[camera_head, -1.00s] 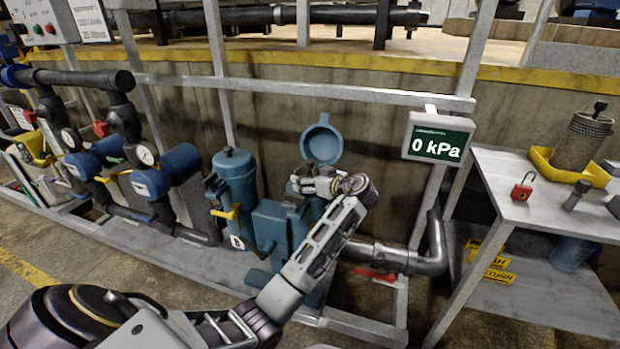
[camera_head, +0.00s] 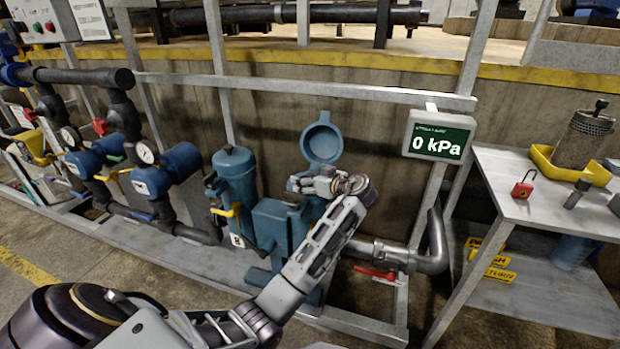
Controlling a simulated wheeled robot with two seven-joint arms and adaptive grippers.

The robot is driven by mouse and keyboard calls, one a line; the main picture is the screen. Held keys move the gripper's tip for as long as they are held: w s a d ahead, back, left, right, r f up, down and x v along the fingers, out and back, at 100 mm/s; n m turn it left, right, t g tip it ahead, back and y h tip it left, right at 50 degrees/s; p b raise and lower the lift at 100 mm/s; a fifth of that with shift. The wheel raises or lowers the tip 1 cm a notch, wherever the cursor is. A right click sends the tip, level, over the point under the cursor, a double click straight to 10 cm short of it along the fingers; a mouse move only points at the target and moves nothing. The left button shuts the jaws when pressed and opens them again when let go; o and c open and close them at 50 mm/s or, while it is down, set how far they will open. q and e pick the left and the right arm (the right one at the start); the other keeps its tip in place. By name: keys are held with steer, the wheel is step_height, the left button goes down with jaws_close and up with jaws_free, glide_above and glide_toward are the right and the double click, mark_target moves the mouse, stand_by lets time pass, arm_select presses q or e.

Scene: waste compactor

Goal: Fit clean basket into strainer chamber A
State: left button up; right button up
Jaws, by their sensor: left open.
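A mesh basket (camera_head: 582,140) with a dark top handle stands upright in a yellow tray (camera_head: 541,158) on the table at the right. Blue strainer chambers stand in the middle; the one with its round lid (camera_head: 322,142) swung up is partly hidden behind my left arm. The chamber to its left (camera_head: 236,180) has its lid down and bears a small tag that looks like "B". My left gripper (camera_head: 300,185) is open at the raised-lid chamber, just below the lid. I cannot tell whether it touches anything. My right gripper does not show.
A red padlock (camera_head: 523,186) and small dark tools lie on the table (camera_head: 490,165). Below are yellow signs (camera_head: 492,262) and a blue container (camera_head: 572,252). A display (camera_head: 438,136) reads 0 kPa. A metal rail (camera_head: 300,88) crosses behind the chambers.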

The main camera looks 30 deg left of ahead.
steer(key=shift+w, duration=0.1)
arm_select(q)
steer(key=shift+r+p, duration=0.35)
steer(key=shift+r, duration=0.1)
steer(key=shift+d+r, duration=0.15)
steer(key=shift+d, duration=0.15)
steer(key=p+v, duration=0.1)
steer(key=v, duration=1)
steer(key=shift+s, duration=0.2)
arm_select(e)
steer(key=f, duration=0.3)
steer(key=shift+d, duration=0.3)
arm_select(q)
steer(key=shift+d+r, duration=0.15)
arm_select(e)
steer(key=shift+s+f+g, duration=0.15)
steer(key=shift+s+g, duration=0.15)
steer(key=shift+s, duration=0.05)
